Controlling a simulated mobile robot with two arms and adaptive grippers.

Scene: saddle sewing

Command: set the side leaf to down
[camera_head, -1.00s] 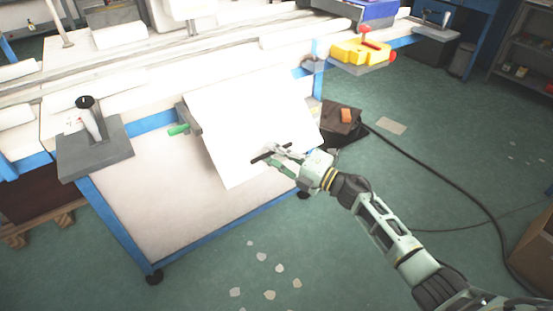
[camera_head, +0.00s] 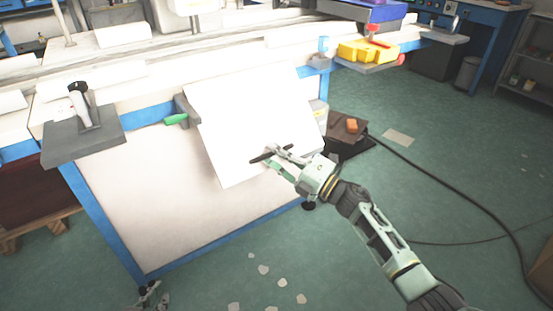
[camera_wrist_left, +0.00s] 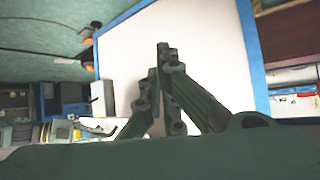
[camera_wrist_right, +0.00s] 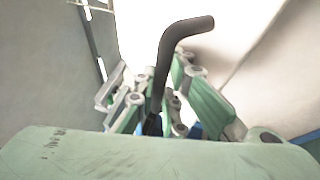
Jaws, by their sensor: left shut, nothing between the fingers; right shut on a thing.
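The side leaf (camera_head: 245,115) is a white panel at the end of the workbench. It slopes down and outward from its top edge, its lower edge standing off the bench's end panel. A green-handled catch (camera_head: 177,119) is by its upper left corner. My right gripper (camera_head: 280,156) is shut on the leaf's black handle (camera_head: 262,158) near the lower edge; the bent handle also shows between the fingers in the right wrist view (camera_wrist_right: 172,55). My left gripper (camera_head: 157,293) is low at the bottom left, shut and empty, apart from the leaf. It also shows in the left wrist view (camera_wrist_left: 163,60).
A grey side shelf (camera_head: 85,143) with an upright tool is left of the leaf. A yellow object (camera_head: 365,50) sits on another shelf at right. A dark box (camera_head: 345,133) and a cable (camera_head: 450,180) are on the floor. The floor at lower right is mostly clear.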

